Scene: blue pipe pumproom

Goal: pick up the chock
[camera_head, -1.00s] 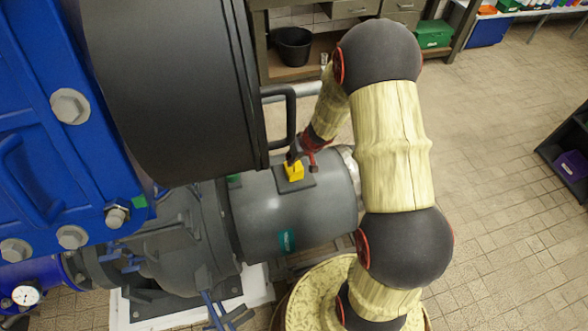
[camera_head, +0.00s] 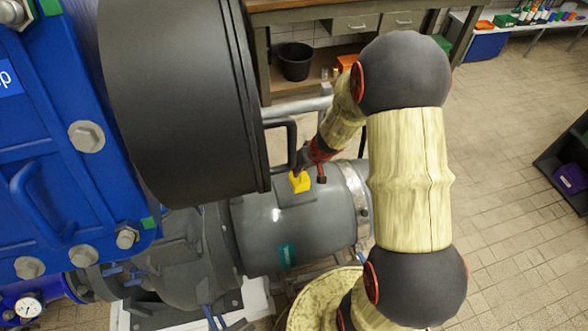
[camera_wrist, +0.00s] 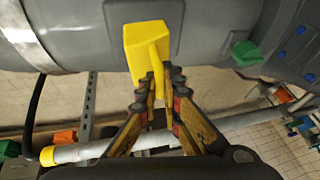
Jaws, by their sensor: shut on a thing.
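The yellow chock (camera_head: 300,181) is at the top of the grey motor housing (camera_head: 300,225). In the wrist view the chock (camera_wrist: 147,45) shows as a yellow block with a narrower part pointing towards my gripper. My gripper (camera_wrist: 157,84) is shut on that narrower part, with a finger on each side. In the head view my gripper (camera_head: 302,166) reaches the chock from the upper right and is small and partly hidden. I cannot tell whether the chock touches the housing or is just clear of it.
A large black cylinder (camera_head: 180,100) and a black handle (camera_head: 291,140) stand close to the left of my gripper. A pale pipe (camera_wrist: 100,150) runs below the gripper in the wrist view. A green block (camera_wrist: 246,53) sits to the right.

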